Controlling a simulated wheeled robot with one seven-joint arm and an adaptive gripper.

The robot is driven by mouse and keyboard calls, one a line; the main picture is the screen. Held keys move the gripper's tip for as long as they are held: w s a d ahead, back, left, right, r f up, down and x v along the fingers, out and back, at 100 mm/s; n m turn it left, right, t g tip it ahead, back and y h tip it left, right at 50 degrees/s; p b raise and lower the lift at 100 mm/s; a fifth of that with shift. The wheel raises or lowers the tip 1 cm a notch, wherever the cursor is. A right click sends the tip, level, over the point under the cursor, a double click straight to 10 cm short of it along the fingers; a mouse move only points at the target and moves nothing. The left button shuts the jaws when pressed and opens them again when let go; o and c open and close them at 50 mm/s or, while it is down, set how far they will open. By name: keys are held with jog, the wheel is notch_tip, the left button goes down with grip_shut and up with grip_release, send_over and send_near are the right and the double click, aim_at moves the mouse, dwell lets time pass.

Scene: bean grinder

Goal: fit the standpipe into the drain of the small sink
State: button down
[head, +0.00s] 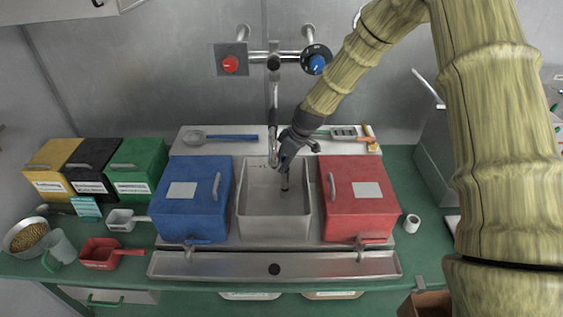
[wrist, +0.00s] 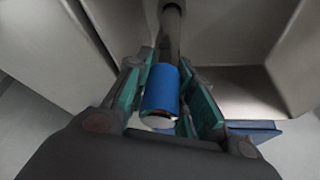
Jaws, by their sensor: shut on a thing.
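My gripper (head: 286,163) reaches down into the small sink (head: 245,213), the grey basin between a blue box and a red box. In the wrist view its green-padded fingers (wrist: 168,92) are shut on the blue sleeve of the standpipe (wrist: 160,88). The grey pipe runs on beyond the sleeve, away from the wrist, between the sink walls. I cannot make out the drain, nor whether the pipe's end touches the sink floor.
The blue box (head: 190,214) and red box (head: 360,212) flank the sink closely. A faucet (head: 273,95) hangs behind it, near my wrist. A steel trough (head: 220,266) runs along the front. Several utensils lie on the back ledge (head: 190,149).

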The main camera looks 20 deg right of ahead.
jog(key=shift+f+b, duration=0.8)
jog(key=shift+f, duration=0.55)
jog(key=c, duration=1.1)
grip_release()
jog(key=shift+c, duration=0.2)
jog(key=v, duration=1.2)
